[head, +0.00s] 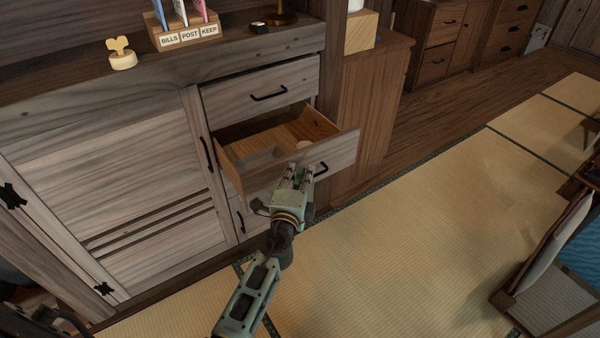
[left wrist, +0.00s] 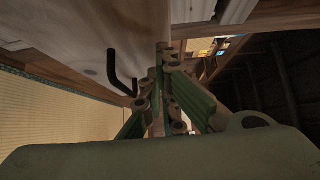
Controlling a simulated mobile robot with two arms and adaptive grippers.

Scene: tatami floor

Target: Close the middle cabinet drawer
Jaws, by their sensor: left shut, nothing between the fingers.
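The middle cabinet drawer (head: 337,163) is pulled out, and its wooden inside shows in the head view. A small round pale item sits inside near the front. My left gripper (head: 298,168) is shut and empty at the drawer's front panel, left of its black handle. In the left wrist view the shut fingers (left wrist: 165,60) are close to the panel (left wrist: 90,30), with the black handle (left wrist: 122,80) beside them. I cannot tell whether they touch the panel. My right gripper is not in view.
The top drawer (head: 262,88) above is shut. A cabinet door (head: 130,180) is left of the drawers. A letter holder (head: 185,35) and a small wooden figure (head: 122,54) stand on top. A wooden side cabinet (head: 365,120) is to the right. Tatami (head: 400,240) in front is clear.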

